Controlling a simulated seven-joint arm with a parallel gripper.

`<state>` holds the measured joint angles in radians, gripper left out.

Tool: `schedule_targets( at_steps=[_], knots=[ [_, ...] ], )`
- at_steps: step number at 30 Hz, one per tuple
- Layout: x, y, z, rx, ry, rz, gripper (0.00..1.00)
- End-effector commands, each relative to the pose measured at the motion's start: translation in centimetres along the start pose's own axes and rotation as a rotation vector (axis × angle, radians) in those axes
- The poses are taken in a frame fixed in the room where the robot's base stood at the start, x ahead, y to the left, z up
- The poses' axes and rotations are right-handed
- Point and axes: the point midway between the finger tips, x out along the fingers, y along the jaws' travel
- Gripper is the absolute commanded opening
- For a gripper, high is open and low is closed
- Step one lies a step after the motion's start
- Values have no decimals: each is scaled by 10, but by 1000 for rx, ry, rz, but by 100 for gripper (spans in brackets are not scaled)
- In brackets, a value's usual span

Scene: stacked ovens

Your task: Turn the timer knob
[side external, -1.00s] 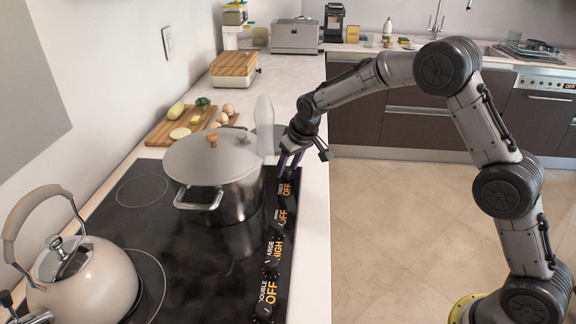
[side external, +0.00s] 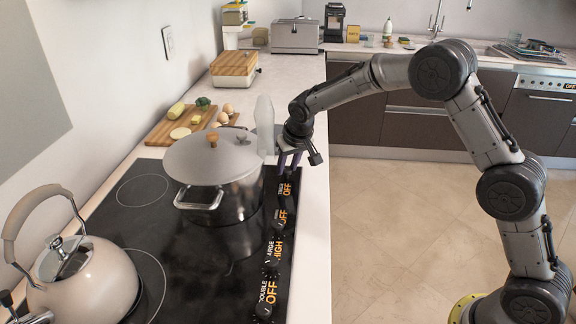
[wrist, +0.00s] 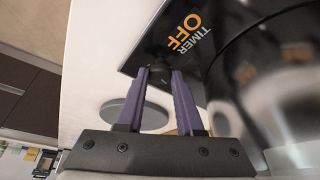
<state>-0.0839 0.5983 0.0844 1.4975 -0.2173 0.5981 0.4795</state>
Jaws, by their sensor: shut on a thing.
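The timer knob (wrist: 157,79) is small and black, at the far corner of the black stove panel. In the wrist view the label TIMER OFF (wrist: 188,32) lies just beyond it. My gripper (wrist: 159,76) has its purple fingertips shut on the knob, one on each side, hiding much of it. In the side view my gripper (side external: 289,168) comes down over the far right end of the cooktop (side external: 190,275), above the orange OFF text (side external: 286,189). The knob itself is hidden behind the fingers there.
A lidded steel pot (side external: 225,185) stands close to the left of my gripper. Several other knobs line the panel's right side, with HIGH (side external: 278,251) and OFF labels. A kettle (side external: 85,275) stands at the near left. Open floor (side external: 400,230) lies right of the counter.

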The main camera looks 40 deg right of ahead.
Motion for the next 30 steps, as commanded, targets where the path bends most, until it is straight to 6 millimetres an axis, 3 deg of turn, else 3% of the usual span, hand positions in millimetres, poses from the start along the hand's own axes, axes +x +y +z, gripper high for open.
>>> schedule_targets(
  at_steps=[15,30],
  knots=[
    [-1,-2,0,242,0,100,0],
    [-1,-3,-1,265,1,108,0]
  ],
)
